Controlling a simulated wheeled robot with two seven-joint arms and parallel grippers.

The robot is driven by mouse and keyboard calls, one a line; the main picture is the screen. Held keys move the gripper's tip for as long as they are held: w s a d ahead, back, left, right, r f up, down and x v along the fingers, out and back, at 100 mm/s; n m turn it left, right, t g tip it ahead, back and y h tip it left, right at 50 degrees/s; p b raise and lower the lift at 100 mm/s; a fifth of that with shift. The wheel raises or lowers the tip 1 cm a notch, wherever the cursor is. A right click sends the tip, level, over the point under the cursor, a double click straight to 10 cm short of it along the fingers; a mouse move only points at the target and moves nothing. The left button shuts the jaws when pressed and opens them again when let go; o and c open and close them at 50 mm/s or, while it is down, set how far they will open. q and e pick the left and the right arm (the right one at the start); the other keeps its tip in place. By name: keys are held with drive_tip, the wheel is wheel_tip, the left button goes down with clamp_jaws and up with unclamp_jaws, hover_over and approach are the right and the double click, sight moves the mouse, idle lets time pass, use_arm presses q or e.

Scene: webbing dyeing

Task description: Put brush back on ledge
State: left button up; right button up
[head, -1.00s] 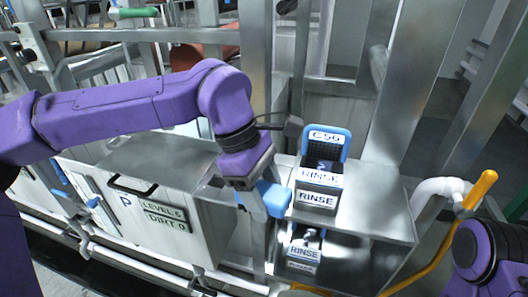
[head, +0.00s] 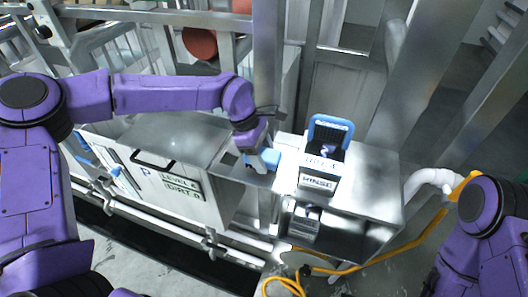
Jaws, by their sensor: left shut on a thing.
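My left gripper (head: 258,163) is in the middle of the head view, pointing down at the metal ledge (head: 238,172). It is shut on a blue brush (head: 268,160), whose blue block shows to the right of the fingers. The brush is at the ledge, close to the left of the rinse box. I cannot tell whether it touches the ledge. The rest of the brush is hidden by the gripper. My right arm shows at the right edge, but its gripper is out of view.
A blue-framed holder (head: 331,126) with a RINSE label stands on a metal box (head: 370,190) just right of the brush. A lidded metal tank (head: 165,140) with a black handle is to the left. Metal posts rise behind. A yellow hose (head: 350,268) lies lower right.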

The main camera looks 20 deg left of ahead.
use_arm(q)
drive_tip(key=shift+f, duration=0.65)
use_arm(e)
drive_tip(key=shift+r, duration=0.5)
use_arm(q)
drive_tip(key=shift+f, duration=0.1)
use_arm(e)
drive_tip(key=shift+f, duration=0.1)
use_arm(q)
drive_tip(key=o, duration=1)
drive_tip(key=b+v, duration=0.3)
drive_tip(key=v, duration=0.8)
drive_tip(key=shift+a+b, duration=0.1)
drive_tip(key=shift+b, duration=0.2)
drive_tip(key=shift+a+r, duration=0.15)
drive_tip(key=shift+r, duration=0.5)
use_arm(e)
wheel_tip(320, 180, down, 4)
drive_tip(key=shift+r, duration=0.25)
